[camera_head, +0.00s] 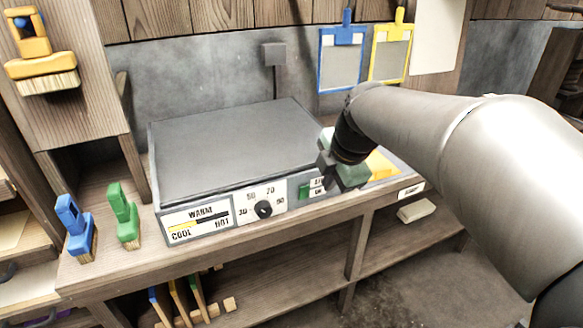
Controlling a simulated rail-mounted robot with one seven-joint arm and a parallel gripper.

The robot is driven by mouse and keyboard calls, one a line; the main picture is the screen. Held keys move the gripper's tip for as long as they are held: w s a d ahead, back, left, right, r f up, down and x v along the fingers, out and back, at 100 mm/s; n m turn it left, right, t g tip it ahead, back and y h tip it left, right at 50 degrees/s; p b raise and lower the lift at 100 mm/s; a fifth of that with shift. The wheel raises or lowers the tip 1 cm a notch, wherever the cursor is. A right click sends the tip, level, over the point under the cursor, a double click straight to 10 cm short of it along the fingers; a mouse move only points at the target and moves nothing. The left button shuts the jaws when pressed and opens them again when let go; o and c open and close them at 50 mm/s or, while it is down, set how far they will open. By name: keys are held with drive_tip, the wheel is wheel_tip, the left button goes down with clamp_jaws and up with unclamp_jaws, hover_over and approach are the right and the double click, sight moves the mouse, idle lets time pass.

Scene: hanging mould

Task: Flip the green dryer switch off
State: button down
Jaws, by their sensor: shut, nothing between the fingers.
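The dryer (232,145) is a grey box with a flat dark top on the wooden bench. Its front panel carries a warm/cool/hot gauge, a black dial (263,209) and a green switch (304,191) at the right, beside a small label that is partly covered. My gripper (327,183) is at the right end of the panel, just right of the green switch, shut and empty. Its fingertips are small and partly hidden by its own body. I cannot tell whether they touch the panel. The switch's position is too small to read.
Blue (72,222) and green (122,212) brushes stand on the bench at left. Blue (342,62) and yellow (391,52) framed screens hang on the wall behind. A yellow thing (380,165) lies behind my gripper. A lower shelf (290,262) runs under the bench.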

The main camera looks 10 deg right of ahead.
sight(310, 189)
idle(0.3)
drive_tip(key=shift+w+a+f, duration=0.35)
drive_tip(key=shift+w+f, duration=0.95)
drive_tip(key=shift+f, duration=0.15)
drive_tip(key=shift+w+a+f, duration=0.35)
drive_tip(key=shift+w+f, duration=1)
drive_tip(key=shift+f, duration=0.05)
drive_tip(key=shift+w+a+f, duration=0.35)
drive_tip(key=shift+w+f, duration=0.95)
drive_tip(key=shift+f, duration=0.15)
